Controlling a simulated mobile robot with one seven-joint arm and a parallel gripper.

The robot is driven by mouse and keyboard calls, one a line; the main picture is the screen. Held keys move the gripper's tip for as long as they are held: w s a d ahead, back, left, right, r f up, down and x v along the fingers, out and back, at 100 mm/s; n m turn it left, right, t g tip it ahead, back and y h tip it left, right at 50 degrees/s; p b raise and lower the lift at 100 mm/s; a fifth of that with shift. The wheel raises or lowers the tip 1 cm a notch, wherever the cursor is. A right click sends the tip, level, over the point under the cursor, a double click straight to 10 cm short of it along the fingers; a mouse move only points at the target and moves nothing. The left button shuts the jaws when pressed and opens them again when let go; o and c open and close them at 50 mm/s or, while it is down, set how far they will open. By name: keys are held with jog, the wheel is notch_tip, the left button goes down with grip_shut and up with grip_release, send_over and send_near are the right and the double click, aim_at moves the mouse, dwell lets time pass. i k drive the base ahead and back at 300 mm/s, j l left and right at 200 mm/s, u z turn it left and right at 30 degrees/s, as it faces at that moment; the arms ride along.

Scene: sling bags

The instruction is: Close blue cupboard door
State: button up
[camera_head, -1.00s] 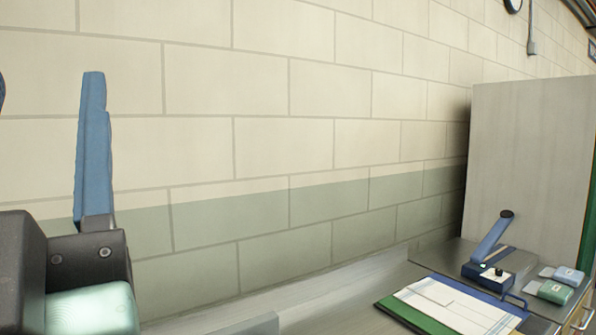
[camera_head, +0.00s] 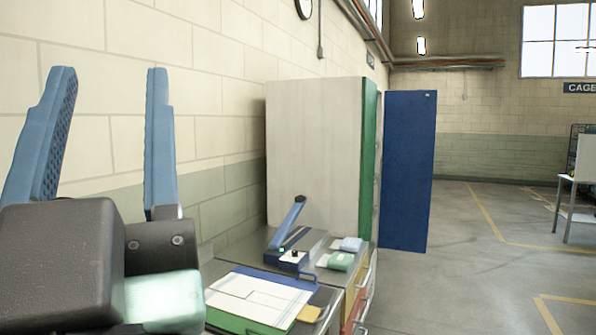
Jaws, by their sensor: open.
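The blue cupboard door (camera_head: 408,170) stands swung out into the room, to the right of a tall grey cabinet with a green front edge. I see its flat blue face, with a small light mark near its top right corner. The cupboard's inside is hidden from here. My gripper (camera_head: 112,130) is at the left, with two blue fingers pointing up and spread wide apart. It is open and empty, well away from the door and nearer to me.
The grey cabinet (camera_head: 315,150) stands against the block wall. In front of it a metal worktop holds a blue-armed device (camera_head: 290,245), small green packs (camera_head: 340,261) and a clipboard with papers (camera_head: 262,295). Drawers face right. The floor (camera_head: 480,270) to the right is open.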

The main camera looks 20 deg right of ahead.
aim_at(410, 122)
jog(key=l+z, duration=0.1)
jog(key=z, duration=1.6)
jog(key=i+z, duration=0.3)
jog(key=i, duration=1.05)
jog(key=i+l, duration=0.1)
jog(key=i, duration=7.9)
jog(key=i+u, duration=0.15)
jog(key=u, duration=0.3)
jog(key=i+u, duration=0.2)
jog(key=u, duration=0.25)
jog(key=i+u, duration=0.15)
jog(key=u, duration=0.3)
